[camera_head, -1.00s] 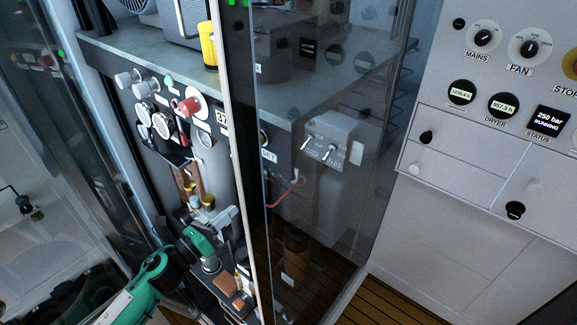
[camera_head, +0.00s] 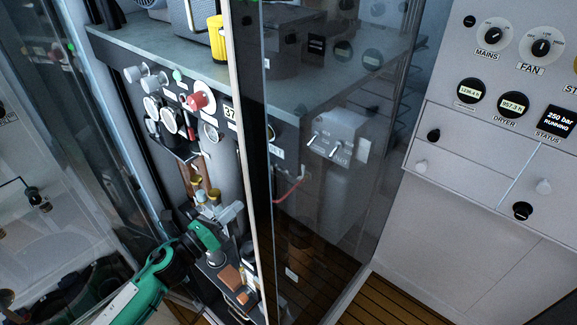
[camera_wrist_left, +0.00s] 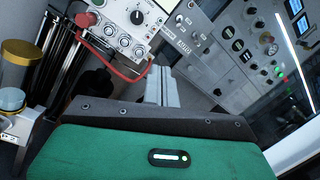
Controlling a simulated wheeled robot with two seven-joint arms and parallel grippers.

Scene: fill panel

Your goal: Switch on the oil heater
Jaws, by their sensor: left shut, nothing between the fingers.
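No control that I can read as the oil heater's is in view; the small labels are too small to read. A grey box with two toggle switches (camera_head: 337,140) shows through the glass pane in the head view. My left gripper (camera_head: 232,211) is at the end of the green arm, low inside the cabinet, beside bottles and small items. In the left wrist view its fingers (camera_wrist_left: 161,84) are together and empty. A white unit with round sockets and a red cable (camera_wrist_left: 120,38) is beyond them at the upper left. My right gripper is out of view.
A glass pane with a pale edge (camera_head: 250,170) stands right of my left gripper. A panel with a red knob (camera_head: 197,101) and gauges is above it. A white panel with MAINS and FAN knobs (camera_head: 541,47) is at the right. A grey control panel (camera_wrist_left: 215,60) shows in the wrist view.

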